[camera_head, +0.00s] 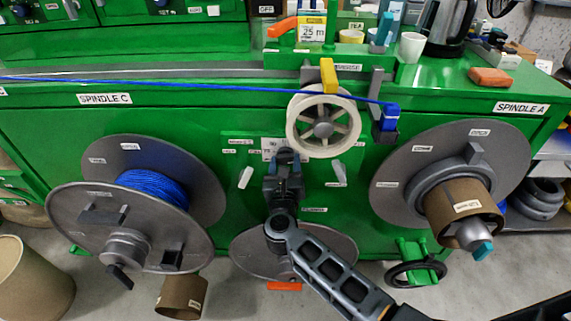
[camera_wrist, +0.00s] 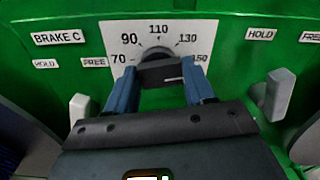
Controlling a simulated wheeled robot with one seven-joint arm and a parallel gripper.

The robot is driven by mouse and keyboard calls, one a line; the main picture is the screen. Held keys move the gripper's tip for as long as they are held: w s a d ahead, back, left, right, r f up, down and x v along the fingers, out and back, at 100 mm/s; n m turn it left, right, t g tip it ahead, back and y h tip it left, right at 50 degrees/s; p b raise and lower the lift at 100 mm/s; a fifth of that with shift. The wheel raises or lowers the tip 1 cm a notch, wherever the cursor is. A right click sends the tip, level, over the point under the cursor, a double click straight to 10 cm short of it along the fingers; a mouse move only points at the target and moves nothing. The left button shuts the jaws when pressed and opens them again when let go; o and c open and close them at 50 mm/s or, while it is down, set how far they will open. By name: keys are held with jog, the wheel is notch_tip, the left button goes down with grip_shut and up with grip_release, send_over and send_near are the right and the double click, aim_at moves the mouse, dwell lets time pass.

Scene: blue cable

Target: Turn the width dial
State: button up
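The width dial (camera_wrist: 158,53) is a dark knob with a bar-shaped grip, on a white scale plate (camera_wrist: 115,29) marked 70, 90, 110, 130 and 150. A short white line on the grip lies nearly level, toward its right end. My gripper (camera_wrist: 161,76) has one blue-grey finger on each side of the grip, in the wrist view. The fingertips look very close to the grip's ends; whether they press on it cannot be told. In the head view my gripper (camera_head: 286,160) covers the dial, and only part of the scale plate (camera_head: 270,144) shows.
Large grey spools stand left (camera_head: 180,210) and right (camera_head: 400,170).

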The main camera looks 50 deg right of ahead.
jog(key=c, duration=0.6)
jog(key=shift+o, duration=0.2)
jog(key=shift+n+p, duration=0.3)
jog(key=n+p, duration=0.2)
jog(key=shift+r+n, duration=0.15)
jog(key=shift+n, duration=0.25)
jog(key=n+p, duration=0.3)
jog(key=n, duration=0.1)
jog(key=shift+w, duration=0.1)
jog(key=n+p, duration=0.2)
jog(key=n, duration=0.3)
jog(key=shift+a+p, duration=0.1)
jog(key=shift+p, duration=0.25)
jog(key=shift+w+f+n+p, duration=0.15)
jog(key=shift+n+p, duration=0.25)
jog(key=shift+n, duration=0.45)
jog(key=shift+s+f+n+p, duration=0.1)
jog(key=shift+n+p, duration=0.3)
jog(key=shift+n, duration=0.45)
jog(key=shift+a, duration=0.1)
